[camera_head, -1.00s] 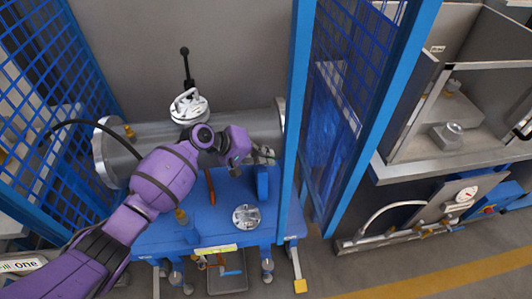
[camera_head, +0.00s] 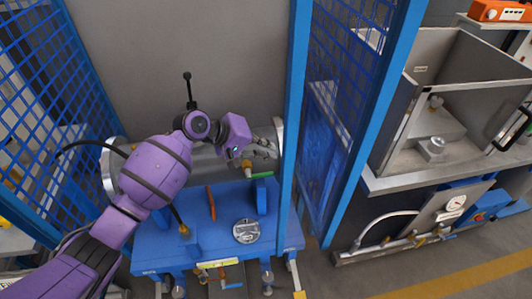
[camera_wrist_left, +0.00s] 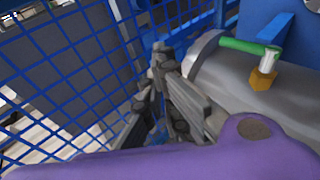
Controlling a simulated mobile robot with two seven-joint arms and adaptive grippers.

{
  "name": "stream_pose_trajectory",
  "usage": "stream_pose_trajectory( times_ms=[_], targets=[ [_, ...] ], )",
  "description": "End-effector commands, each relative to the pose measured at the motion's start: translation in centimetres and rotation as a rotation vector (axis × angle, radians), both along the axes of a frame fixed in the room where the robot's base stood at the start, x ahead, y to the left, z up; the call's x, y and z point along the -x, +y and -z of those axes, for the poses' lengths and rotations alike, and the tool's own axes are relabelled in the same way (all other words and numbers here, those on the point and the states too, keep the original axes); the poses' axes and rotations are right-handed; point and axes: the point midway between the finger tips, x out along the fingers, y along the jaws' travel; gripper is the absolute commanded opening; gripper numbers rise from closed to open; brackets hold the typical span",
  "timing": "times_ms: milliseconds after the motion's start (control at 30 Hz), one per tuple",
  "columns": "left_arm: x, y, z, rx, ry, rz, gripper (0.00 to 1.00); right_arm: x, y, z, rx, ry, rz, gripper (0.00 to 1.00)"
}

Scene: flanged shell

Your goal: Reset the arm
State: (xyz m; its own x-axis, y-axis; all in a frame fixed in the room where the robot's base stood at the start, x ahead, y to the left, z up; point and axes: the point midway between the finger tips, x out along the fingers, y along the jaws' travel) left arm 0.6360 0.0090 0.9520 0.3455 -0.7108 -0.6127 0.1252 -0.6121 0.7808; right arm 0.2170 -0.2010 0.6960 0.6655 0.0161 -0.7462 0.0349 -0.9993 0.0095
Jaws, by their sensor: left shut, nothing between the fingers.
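My left gripper (camera_head: 270,150) is at the shell's right end, shut and empty, just above a green-handled valve (camera_head: 262,175) with a brass body. In the left wrist view the shut fingers (camera_wrist_left: 160,52) are beside the shell (camera_wrist_left: 225,75), with blue mesh behind them. The green handle (camera_wrist_left: 248,46) is to their right. I cannot tell whether the fingers touch the shell. My right gripper is out of view.
A round metal disc (camera_head: 246,231) lies on the blue stand (camera_head: 215,247). Blue mesh panels (camera_head: 50,75) and a blue post (camera_head: 293,110) close in both sides. A black-knobbed lever (camera_head: 188,85) rises behind my arm. A grey cabinet (camera_head: 440,130) stands right.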

Motion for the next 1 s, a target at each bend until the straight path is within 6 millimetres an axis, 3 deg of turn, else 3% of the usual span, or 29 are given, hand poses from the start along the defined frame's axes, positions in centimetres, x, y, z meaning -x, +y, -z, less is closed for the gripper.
stream_pose_trajectory(
  times_ms=[600,833,1000],
  targets=[
    [-0.1,0.0,-0.3,-0.005,-0.018,0.009,0.0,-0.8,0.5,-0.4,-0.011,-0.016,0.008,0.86],
    [-3.8,0.9,-2.7,-0.146,-0.383,0.023,0.0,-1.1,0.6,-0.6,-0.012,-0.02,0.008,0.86],
    [-2.6,3.1,0.3,-0.295,-0.613,0.004,0.0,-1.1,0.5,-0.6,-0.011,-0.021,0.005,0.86]
  ],
)
